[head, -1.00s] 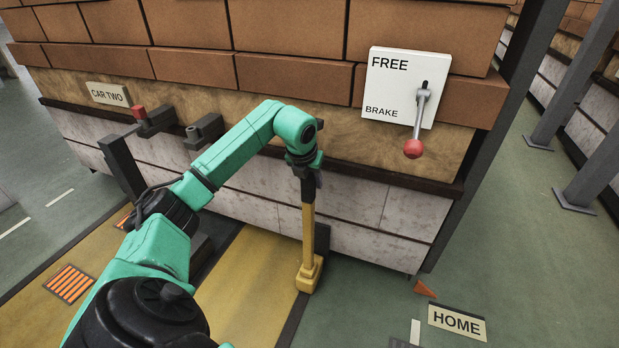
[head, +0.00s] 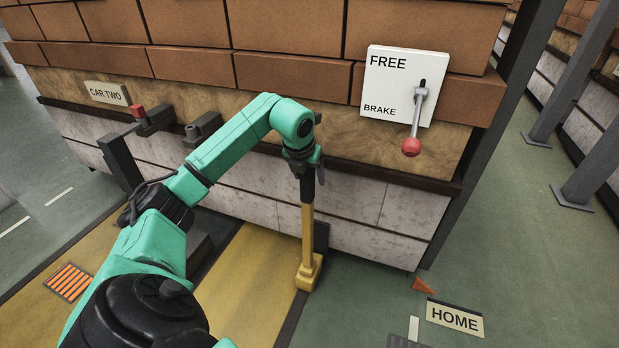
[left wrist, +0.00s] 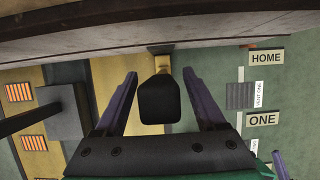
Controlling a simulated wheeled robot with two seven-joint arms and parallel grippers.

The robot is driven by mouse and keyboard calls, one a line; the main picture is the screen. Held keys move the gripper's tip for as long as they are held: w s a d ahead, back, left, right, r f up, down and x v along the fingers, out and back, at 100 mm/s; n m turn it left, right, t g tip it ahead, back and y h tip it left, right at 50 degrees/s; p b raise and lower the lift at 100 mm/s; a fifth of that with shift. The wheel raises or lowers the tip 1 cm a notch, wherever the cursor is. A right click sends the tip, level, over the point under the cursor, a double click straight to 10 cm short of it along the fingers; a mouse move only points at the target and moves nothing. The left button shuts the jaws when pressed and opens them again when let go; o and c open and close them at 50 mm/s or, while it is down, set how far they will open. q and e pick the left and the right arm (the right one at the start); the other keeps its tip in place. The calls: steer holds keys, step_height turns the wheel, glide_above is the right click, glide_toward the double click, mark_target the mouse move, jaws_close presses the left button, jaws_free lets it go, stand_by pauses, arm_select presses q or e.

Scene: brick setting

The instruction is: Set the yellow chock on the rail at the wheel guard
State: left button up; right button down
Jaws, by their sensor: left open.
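The yellow chock (head: 308,273) stands at the right edge of the yellow floor strip, on the dark rail (head: 291,318), beside the dark wheel guard (head: 322,237) at the wall's foot. Its yellow handle rises almost upright to a black grip, which also shows in the left wrist view (left wrist: 160,101). My left gripper (head: 306,171) is open at the top of this grip. In the left wrist view the fingers stand apart on either side of the grip, with gaps on both sides. Whether the chock touches the guard is hard to tell.
A FREE/BRAKE panel (head: 378,83) with a red-knobbed lever (head: 411,146) is on the brick wall to the right, lever down. A HOME sign (head: 455,317) and a small orange wedge (head: 422,286) lie on the green floor. A red-topped fitting (head: 138,110) juts out at left.

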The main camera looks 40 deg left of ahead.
arm_select(q)
steer(key=p+v, duration=0.2)
steer(key=v, duration=0.8)
arm_select(e)
steer(key=shift+g, duration=0.4)
step_height(320, 180, up, 4)
steer(key=shift+d, duration=0.1)
